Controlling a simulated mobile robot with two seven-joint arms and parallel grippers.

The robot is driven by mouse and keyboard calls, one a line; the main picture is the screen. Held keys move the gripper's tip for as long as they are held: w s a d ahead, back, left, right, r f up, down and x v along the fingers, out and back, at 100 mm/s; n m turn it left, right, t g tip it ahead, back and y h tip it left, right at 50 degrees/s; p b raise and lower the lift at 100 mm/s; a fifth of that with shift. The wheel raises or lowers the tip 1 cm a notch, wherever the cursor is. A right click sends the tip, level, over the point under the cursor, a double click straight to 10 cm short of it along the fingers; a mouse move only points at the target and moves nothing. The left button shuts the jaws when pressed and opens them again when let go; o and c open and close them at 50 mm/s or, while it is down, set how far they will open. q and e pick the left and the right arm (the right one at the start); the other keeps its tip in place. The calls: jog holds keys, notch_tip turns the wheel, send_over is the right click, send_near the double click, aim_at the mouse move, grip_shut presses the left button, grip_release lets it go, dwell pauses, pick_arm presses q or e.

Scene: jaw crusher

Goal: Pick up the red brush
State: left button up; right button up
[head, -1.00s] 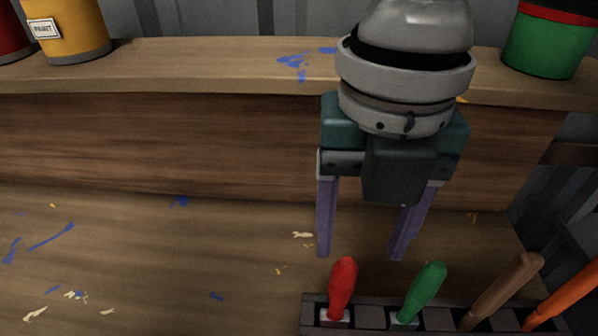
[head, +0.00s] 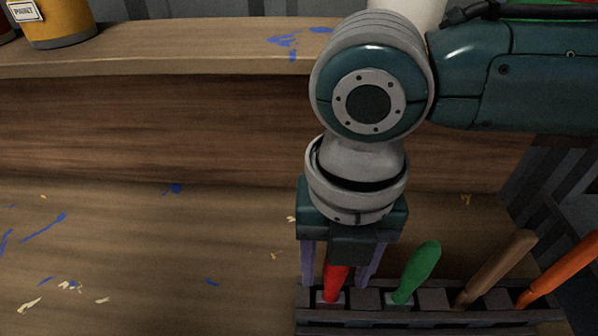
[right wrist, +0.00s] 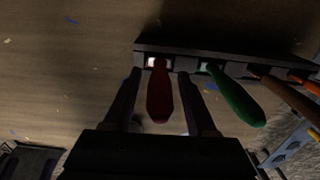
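The red brush (head: 336,281) stands handle up in a slot of the dark rack (head: 431,315). Its upper handle is hidden behind my right gripper in the head view. My right gripper (head: 335,281) is pointed down with its two purple fingers apart, one on each side of the red handle. In the right wrist view the red brush (right wrist: 160,95) lies between the two open fingers (right wrist: 160,98), with gaps on both sides.
A green-handled tool (head: 417,270) stands just right of the red brush, then a brown one (head: 497,267) and an orange one (head: 560,270). A raised wooden shelf (head: 180,45) runs behind, with a yellow paint can (head: 60,22). The bench left of the rack is clear, with paint flecks.

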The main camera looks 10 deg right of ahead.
grip_shut()
jog(key=shift+r, duration=0.15)
dwell(0.4)
